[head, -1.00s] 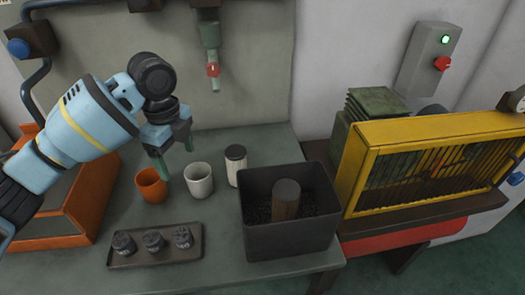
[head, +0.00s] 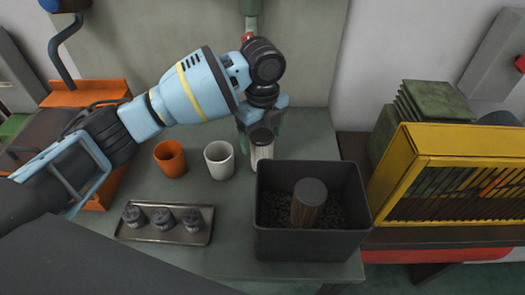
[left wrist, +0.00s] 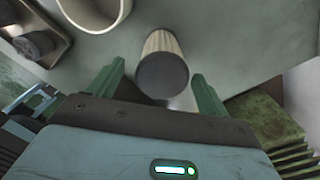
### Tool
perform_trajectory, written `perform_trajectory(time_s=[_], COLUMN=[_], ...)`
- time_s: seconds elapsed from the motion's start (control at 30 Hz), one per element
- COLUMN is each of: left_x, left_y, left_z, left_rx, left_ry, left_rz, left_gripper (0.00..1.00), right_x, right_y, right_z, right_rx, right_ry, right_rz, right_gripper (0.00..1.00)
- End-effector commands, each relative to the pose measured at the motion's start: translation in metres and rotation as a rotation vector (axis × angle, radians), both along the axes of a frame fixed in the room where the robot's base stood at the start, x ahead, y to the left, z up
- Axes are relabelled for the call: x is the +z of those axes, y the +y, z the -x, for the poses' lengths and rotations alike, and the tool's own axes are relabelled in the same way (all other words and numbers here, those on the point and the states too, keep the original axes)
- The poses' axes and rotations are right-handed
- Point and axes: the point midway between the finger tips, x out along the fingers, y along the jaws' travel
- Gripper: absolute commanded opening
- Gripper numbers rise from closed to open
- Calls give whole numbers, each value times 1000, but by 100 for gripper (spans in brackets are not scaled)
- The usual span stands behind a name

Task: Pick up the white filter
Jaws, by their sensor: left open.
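The white filter, a pale ribbed cylinder with a dark cap, stands on the green-grey table behind the bin in the head view (head: 261,158). It also shows in the left wrist view (left wrist: 161,45), its dark cap toward the camera. My left gripper (head: 260,135) is open, with its green fingers over the filter. In the left wrist view the fingers (left wrist: 158,88) lie to either side of the filter's cap, with gaps between. The gripper hides part of the filter's top in the head view. My right gripper is not in view.
A white cup (head: 219,160) and an orange cup (head: 170,158) stand left of the filter. A tray (head: 140,234) holds several dark caps. A dark bin (head: 310,243) with granules and a brown cylinder (head: 308,205) stands in front. A yellow caged machine (head: 450,145) is at right.

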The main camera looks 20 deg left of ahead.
Motion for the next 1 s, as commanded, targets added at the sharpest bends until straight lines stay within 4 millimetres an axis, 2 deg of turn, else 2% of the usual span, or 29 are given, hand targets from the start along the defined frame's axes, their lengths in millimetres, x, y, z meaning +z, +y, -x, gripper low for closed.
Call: perform_trajectory(time_s=[0.07,0.4,0.7,0.77,1.0], left_x=[-3,-46,-51,-51,-51], left_y=[1,3,2,2,2], left_z=[0,-3,-3,-3,-3], left_rx=[1,1,0,0,0], left_ry=[1,2,-1,-1,-1], left_rz=[-1,-1,0,0,0], left_gripper=[79,79,79,74,42], right_x=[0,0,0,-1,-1], right_y=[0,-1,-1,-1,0], right_z=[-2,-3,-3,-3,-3], right_rx=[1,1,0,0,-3], right_ry=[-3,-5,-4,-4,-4], right_rz=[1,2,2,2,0], right_gripper=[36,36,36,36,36])
